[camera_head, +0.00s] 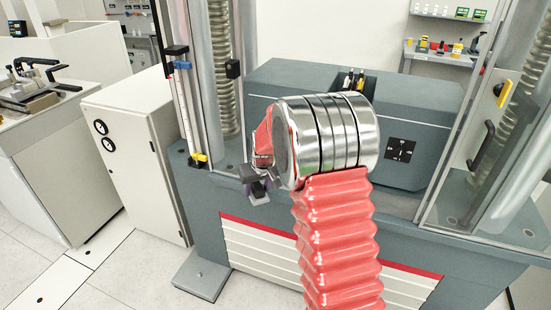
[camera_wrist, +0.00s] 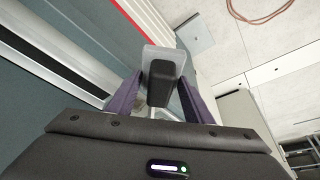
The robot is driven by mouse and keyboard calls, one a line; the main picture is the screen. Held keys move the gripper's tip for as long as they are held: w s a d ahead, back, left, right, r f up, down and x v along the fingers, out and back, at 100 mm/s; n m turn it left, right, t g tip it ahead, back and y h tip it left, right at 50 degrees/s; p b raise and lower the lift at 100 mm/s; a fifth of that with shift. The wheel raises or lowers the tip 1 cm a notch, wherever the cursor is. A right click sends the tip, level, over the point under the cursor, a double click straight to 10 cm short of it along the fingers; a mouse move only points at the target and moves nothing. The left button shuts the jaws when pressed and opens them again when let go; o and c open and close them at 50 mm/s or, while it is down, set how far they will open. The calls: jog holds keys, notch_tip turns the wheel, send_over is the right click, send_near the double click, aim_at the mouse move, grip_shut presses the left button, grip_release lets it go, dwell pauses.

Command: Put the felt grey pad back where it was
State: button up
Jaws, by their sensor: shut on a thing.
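My gripper (camera_wrist: 160,92) is shut on a small light grey pad (camera_wrist: 178,54) with a black block on its near face. The purple-grey fingers are on either side of it in the wrist view. In the head view my gripper (camera_head: 268,186) is partly hidden behind my arm. The held pad shows only as a small dark-and-grey piece (camera_head: 257,190) in front of the testing machine's table edge. I cannot tell from these views whether it touches the machine. The felt texture is too small to make out.
The grey testing machine (camera_head: 225,210) has upright columns and a clear guard door (camera_head: 515,130) at the right. A white cabinet (camera_head: 135,150) stands to its left. A flat grey foot plate (camera_head: 200,275) lies on the floor. A bench with a clamp (camera_head: 40,90) is further left.

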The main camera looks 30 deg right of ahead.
jog(key=s+a+f, duration=1.2)
jog(key=a, duration=0.1)
jog(key=shift+s+n, duration=0.4)
